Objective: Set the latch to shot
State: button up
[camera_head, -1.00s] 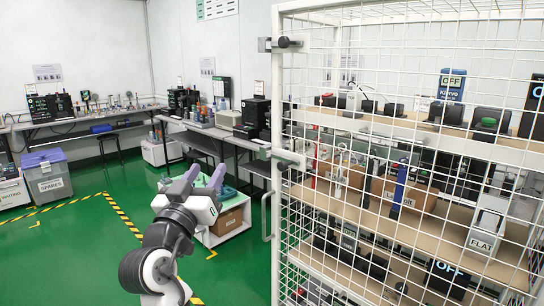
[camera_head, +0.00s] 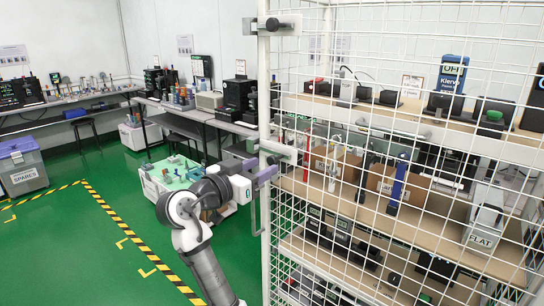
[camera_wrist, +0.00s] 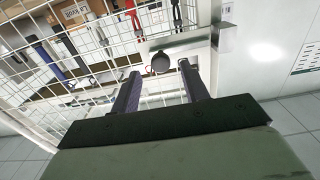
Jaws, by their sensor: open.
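The cage door has a lower latch (camera_head: 280,150), a pale metal plate with a dark round knob, on its left post. My gripper (camera_head: 262,168) is at this latch, its purple fingers pointing right towards the post. In the wrist view the latch's knob (camera_wrist: 160,63) shows between and just beyond the fingertips of my open gripper (camera_wrist: 160,70). I cannot tell whether a finger touches it. A second latch (camera_head: 278,25) with a black knob sits higher on the same post. The cage's white wire mesh (camera_head: 400,150) stands to the right.
Behind the mesh, shelves (camera_head: 440,208) hold boxes and handheld devices, including a blue tester (camera_head: 398,188). A white cart (camera_head: 150,185) stands behind my arm. Benches (camera_head: 190,118) line the back. Green floor (camera_head: 85,245) with striped tape is clear at the left.

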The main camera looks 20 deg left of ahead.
aim_at(270, 162)
jog(key=p+x, duration=0.1)
jog(key=x, duration=0.4)
grip_shut()
